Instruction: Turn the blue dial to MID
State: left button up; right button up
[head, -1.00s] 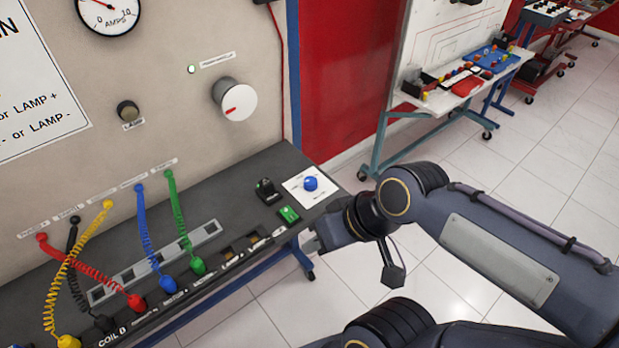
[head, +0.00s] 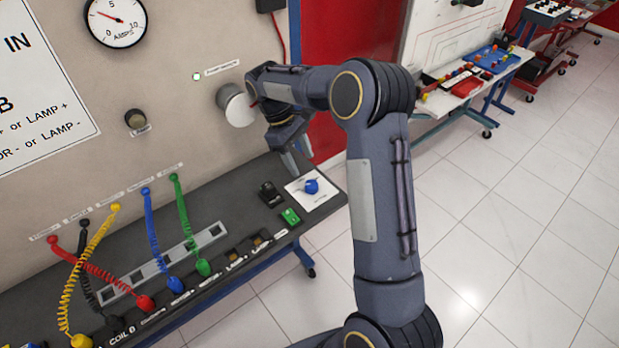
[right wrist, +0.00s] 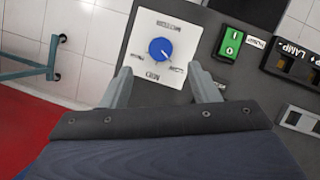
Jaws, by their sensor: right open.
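The blue dial (head: 311,187) sits on a white square plate (head: 322,198) at the right end of the dark bench top. In the right wrist view the dial (right wrist: 161,49) is round, and its short white mark points to the lower right of the picture. Small labels surround it on the plate (right wrist: 146,28); the lower one seems to read MID. My right gripper (head: 297,166) is open and empty, above and behind the dial. In the right wrist view its two fingers (right wrist: 159,71) are spread at the plate's lower edge, apart from the dial. My left gripper is out of view.
A green switch (head: 290,216) and a black switch (head: 269,192) stand left of the plate. A large white knob (head: 238,109) sticks out of the panel near my right wrist. Coiled coloured cables (head: 152,235) cover the bench's left. Open floor lies to the right.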

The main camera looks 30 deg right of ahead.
aim_at(312, 183)
jog(key=p+x, duration=0.1)
jog(key=x, duration=0.6)
jog(key=shift+s+f, duration=0.1)
jog(key=shift+f, duration=0.1)
jog(key=c, duration=1)
jog(key=shift+o, duration=0.2)
jog(key=shift+m, duration=0.3)
jog(key=m, duration=0.1)
jog(key=m+y, duration=0.1)
jog(key=m, duration=0.1)
jog(key=m+y, duration=0.1)
jog(key=m, duration=0.1)
jog(key=shift+d+g, duration=0.25)
jog(key=shift+g, duration=0.05)
jog(key=m+y, duration=0.1)
jog(key=m, duration=0.2)
jog(key=m+y, duration=0.1)
jog(key=m, duration=0.2)
jog(key=shift+d+t+b, duration=0.15)
jog(key=shift+t+b, duration=0.2)
jog(key=shift+t, duration=0.05)
